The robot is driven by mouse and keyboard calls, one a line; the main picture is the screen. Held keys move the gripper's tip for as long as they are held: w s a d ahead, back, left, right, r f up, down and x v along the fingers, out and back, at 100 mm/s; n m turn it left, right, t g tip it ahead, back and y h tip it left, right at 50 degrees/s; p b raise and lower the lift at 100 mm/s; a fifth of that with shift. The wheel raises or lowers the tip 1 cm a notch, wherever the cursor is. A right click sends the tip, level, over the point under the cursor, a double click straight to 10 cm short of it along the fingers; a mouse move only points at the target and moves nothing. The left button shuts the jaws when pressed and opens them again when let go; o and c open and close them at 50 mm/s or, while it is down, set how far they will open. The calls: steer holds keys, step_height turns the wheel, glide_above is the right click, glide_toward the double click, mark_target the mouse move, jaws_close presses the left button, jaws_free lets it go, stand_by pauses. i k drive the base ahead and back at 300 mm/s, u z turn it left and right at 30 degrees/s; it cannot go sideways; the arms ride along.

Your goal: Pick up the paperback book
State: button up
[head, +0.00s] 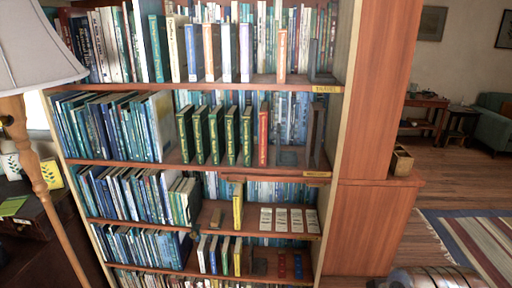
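A tall wooden bookcase (300,173) full of books fills the middle of the head view. I cannot tell which book is the paperback. A red book (263,134) stands upright on the second visible shelf, right of several green books (215,134). A pale orange-spined book (282,56) stands apart on the top visible shelf. Several pale books or cards (281,220) lie flat right of the yellow book.
A lamp (35,45) and a dark cabinet (35,240) stand at the left. A small wooden box (401,160) sits on a ledge at the bookcase's right side. Wooden floor (460,180), a striped rug (470,240) and a sofa (492,122) lie at the right.

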mark_target(282, 43)
steer(key=k, duration=1.05)
steer(key=u, duration=0.65)
steer(key=i, duration=2.25)
steer(key=z, duration=0.65)
